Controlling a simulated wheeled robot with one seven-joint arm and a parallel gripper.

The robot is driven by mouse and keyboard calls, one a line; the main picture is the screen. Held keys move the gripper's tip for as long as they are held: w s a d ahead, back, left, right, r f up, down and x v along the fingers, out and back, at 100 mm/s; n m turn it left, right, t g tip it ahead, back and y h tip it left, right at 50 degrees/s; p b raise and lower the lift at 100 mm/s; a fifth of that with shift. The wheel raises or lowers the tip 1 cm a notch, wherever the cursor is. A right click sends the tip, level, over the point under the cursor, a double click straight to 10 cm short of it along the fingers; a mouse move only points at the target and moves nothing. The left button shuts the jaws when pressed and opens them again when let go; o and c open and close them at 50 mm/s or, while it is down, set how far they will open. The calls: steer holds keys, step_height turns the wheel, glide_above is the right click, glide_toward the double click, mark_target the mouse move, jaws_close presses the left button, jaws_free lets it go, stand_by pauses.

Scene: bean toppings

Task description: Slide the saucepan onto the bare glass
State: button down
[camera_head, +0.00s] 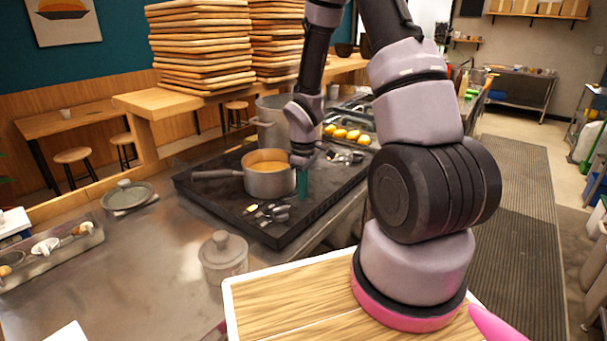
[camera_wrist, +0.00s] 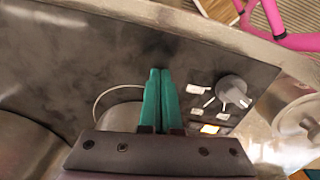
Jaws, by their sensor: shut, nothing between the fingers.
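The grey saucepan (camera_head: 270,184), with orange contents, stands on the black cooktop (camera_head: 218,205) in the head view. Its handle (camera_head: 215,174) points left. My gripper (camera_head: 303,192) is shut and empty, its teal fingers pointing down close to the right side of the saucepan. I cannot tell whether they touch it. The closed fingers also show in the wrist view (camera_wrist: 158,75), over dark glass (camera_wrist: 130,65). A thin pale curve and grey surfaces lie partly hidden beside and behind the gripper there. Bare glass shows at the cooktop's left front.
A large pot (camera_head: 270,118) stands behind the saucepan. A control knob (camera_wrist: 234,90) and small pale marks lie near the cooktop's front edge. A lidded jar (camera_head: 223,257) and a lidded dish (camera_head: 126,195) stand on the steel counter. Yellow items (camera_head: 346,134) lie behind right.

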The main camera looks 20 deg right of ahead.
mark_target(236, 180)
steer(key=shift+w+a+r, duration=0.1)
steer(key=shift+w+a, duration=1.3)
steer(key=shift+w, duration=0.1)
steer(key=w+a, duration=0.7)
steer(key=w, duration=0.1)
steer(key=w+a, duration=0.7)
steer(key=shift+w+a, duration=0.35)
steer(key=shift+a, duration=0.05)
